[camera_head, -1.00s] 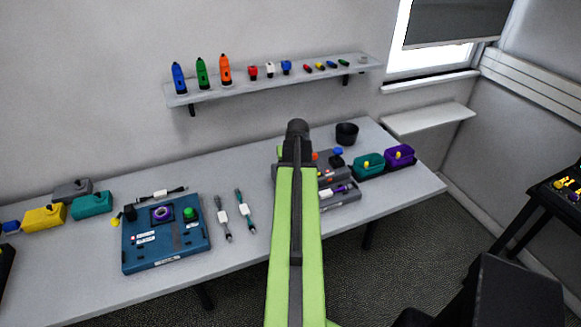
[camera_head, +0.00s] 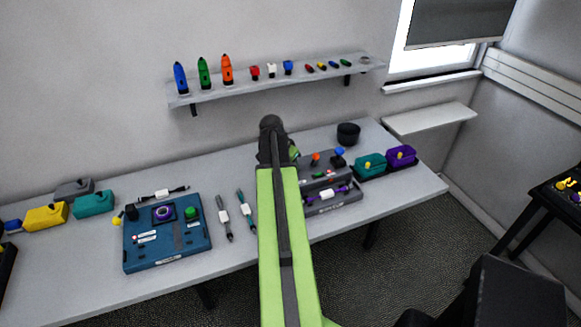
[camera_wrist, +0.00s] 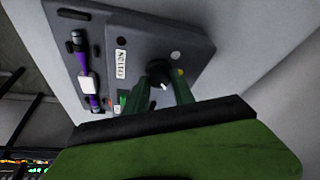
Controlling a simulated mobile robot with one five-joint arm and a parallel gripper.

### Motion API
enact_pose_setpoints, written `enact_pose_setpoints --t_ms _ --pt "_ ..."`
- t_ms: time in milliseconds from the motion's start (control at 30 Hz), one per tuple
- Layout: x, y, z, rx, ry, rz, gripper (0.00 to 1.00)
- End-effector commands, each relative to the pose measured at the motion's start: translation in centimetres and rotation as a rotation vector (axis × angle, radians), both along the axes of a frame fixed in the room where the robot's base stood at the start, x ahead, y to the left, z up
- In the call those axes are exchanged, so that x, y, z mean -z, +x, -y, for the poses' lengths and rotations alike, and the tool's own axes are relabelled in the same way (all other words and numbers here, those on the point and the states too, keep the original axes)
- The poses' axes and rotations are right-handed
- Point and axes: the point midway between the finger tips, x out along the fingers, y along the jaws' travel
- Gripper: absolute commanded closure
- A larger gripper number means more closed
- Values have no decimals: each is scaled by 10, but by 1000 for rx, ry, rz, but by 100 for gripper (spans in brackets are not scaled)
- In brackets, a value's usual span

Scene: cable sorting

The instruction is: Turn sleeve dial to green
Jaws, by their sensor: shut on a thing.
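The sleeve dial (camera_wrist: 159,73) is a black round knob with a white pointer mark, set on a grey panel (camera_wrist: 200,42) in the wrist view. My gripper (camera_wrist: 158,92) has its green fingers on either side of the dial and is shut on it. Coloured dots surround the dial; a white one and a yellow one show on its right. A green patch shows beside the left finger. In the head view the grey station (camera_head: 348,201) stands right of my arm, which hides its left part and the dial.
A purple cable with a white sleeve (camera_wrist: 88,84) lies in a tray beside the panel. Teal (camera_head: 369,166) and purple (camera_head: 401,156) boxes stand right of the station, with a black cup (camera_head: 348,133) behind. Two cables (camera_head: 224,218) and a blue board (camera_head: 166,240) lie to the left.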

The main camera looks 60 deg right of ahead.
Motion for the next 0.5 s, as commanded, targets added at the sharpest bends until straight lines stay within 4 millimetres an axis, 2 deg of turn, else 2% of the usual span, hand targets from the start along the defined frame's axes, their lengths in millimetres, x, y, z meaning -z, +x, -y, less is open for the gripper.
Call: enact_pose_setpoints --t_ms 200,500 --pt "1 4 -1 124 5 4 100" --pt "1 5 -2 211 6 5 100"
